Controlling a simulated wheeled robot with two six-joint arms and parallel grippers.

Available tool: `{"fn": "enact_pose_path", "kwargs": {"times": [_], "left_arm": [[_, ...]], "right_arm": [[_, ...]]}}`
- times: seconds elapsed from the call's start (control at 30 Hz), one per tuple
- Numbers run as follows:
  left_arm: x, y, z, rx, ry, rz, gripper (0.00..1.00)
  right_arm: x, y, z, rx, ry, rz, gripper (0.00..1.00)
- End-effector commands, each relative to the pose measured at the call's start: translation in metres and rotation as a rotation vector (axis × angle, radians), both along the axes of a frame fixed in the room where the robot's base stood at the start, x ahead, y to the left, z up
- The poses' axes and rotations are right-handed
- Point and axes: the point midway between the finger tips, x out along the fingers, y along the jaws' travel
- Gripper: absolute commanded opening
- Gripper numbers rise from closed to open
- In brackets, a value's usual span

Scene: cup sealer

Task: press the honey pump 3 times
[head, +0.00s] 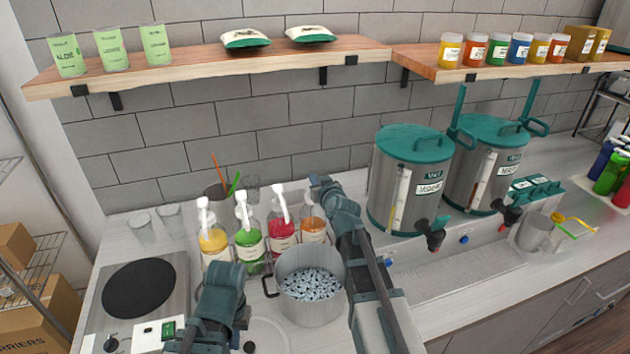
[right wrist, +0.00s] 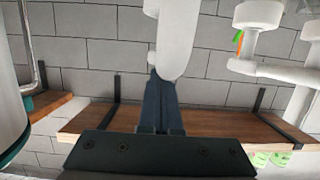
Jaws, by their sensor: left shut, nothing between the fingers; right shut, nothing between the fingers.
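Several pump bottles stand in a row on the counter. The rightmost holds amber liquid and looks like the honey bottle (head: 313,229); its label is too small to read. My right gripper (head: 320,183) is shut and empty above that bottle and hides its pump top. In the right wrist view the shut fingertips (right wrist: 160,82) are at the underside of a white pump head (right wrist: 176,38) in the picture; I cannot tell whether they touch. My left gripper (head: 226,272) is shut and empty, low in front of the yellow bottle (head: 213,240) and green bottle (head: 248,240).
A red bottle (head: 281,232) stands just left of the amber one. A steel pot (head: 310,310) with pale pieces is in front. A hot plate (head: 140,287) is at left, two steel dispensers (head: 405,190) at right. A wooden shelf (head: 215,68) is above.

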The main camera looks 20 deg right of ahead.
Motion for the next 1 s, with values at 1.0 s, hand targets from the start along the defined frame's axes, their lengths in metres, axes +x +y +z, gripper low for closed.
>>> {"fn": "enact_pose_path", "kwargs": {"times": [1.0], "left_arm": [[0.0, 0.0, -0.036, 0.0, -0.001, 0.002, 0.0]], "right_arm": [[-0.001, 0.0, -0.037, -0.001, 0.004, 0.002, 0.0]]}}
